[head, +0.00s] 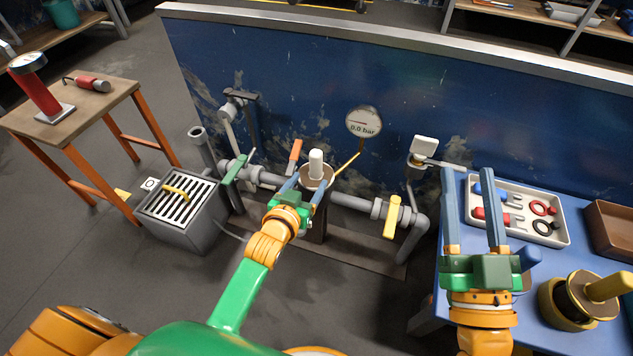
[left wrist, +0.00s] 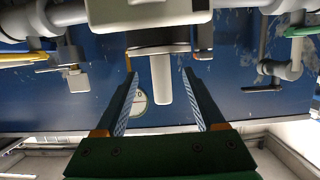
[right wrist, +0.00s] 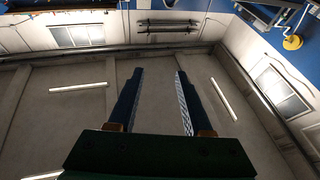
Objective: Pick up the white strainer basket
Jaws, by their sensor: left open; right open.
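The white strainer basket (head: 316,160) is a small white cylinder standing upright out of a round brown-rimmed fitting (head: 317,178) on the grey pipe. My left gripper (head: 309,183) is open, its two fingers reaching towards that fitting. In the left wrist view the white basket (left wrist: 161,78) appears upside down between the two spread fingers (left wrist: 160,74), with a visible gap on each side. How far the fingertips are from it in depth is hard to tell. My right gripper (head: 467,171) is open and empty, raised over the left edge of the blue table.
The pipe (head: 352,201) carries an orange lever (head: 295,150), a green lever (head: 235,167) and a yellow lever (head: 392,214). A gauge (head: 364,122) reads 0.0 bar. A grated grey box (head: 190,233) stands left. A white tool tray (head: 553,240) lies on the blue table.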

